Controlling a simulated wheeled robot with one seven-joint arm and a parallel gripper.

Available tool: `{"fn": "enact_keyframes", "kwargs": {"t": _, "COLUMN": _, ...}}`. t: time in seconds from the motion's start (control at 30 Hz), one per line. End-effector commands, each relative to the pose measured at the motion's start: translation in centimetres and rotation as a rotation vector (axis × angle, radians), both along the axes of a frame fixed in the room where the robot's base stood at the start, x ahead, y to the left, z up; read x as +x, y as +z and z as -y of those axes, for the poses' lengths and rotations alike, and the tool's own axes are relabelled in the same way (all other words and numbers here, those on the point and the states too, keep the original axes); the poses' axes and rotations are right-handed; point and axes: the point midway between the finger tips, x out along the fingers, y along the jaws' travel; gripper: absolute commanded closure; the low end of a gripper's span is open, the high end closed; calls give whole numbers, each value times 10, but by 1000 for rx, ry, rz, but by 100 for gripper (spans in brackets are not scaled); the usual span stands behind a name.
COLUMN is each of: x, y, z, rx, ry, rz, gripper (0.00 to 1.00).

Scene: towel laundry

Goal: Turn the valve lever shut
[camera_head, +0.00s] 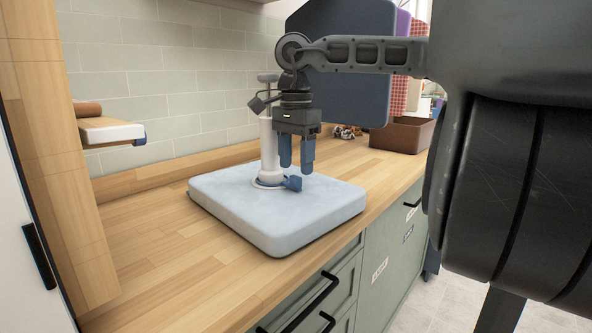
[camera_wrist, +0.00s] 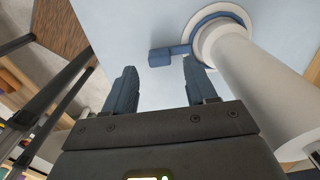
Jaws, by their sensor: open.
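The valve is a white upright post (camera_head: 268,150) on a pale blue slab (camera_head: 225,205), with a blue ring at its base. A short blue lever (camera_head: 292,183) with a block-like end sticks out from the ring toward the front right. My gripper (camera_head: 296,168) points down just above the lever, with its two blue fingers apart and empty. In the wrist view, the lever's end (camera_wrist: 160,57) shows between and beyond the fingertips (camera_wrist: 160,72). The post (camera_wrist: 265,85) stands close beside the right finger. Whether a finger touches the lever I cannot tell.
The slab lies on a wooden counter (camera_head: 150,240) above green drawers with black handles. A brown box (camera_head: 402,134) and a dark blue panel (camera_head: 345,60) are behind to the right. A wooden shelf (camera_head: 110,131) juts out at left. The counter left of the slab is clear.

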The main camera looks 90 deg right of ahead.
Motion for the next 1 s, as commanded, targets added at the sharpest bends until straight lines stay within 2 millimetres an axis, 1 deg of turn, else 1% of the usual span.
{"fn": "enact_keyframes", "kwargs": {"t": 0.03, "x": 0, "y": 10, "z": 1, "rx": -2, "ry": -1, "rz": 1, "gripper": 44}}
{"fn": "enact_keyframes", "kwargs": {"t": 0.1, "x": 0, "y": 21, "z": 0, "rx": -2, "ry": -1, "rz": -1, "gripper": 44}}
{"fn": "enact_keyframes", "kwargs": {"t": 0.2, "x": 0, "y": 34, "z": 0, "rx": -1, "ry": -1, "rz": 0, "gripper": 44}}
{"fn": "enact_keyframes", "kwargs": {"t": 0.33, "x": 0, "y": 44, "z": 0, "rx": -1, "ry": -1, "rz": -1, "gripper": 44}}
{"fn": "enact_keyframes", "kwargs": {"t": 0.43, "x": 0, "y": 46, "z": 0, "rx": -1, "ry": -1, "rz": -1, "gripper": 44}}
{"fn": "enact_keyframes", "kwargs": {"t": 1.0, "x": 0, "y": 46, "z": 0, "rx": 0, "ry": 0, "rz": 0, "gripper": 44}}
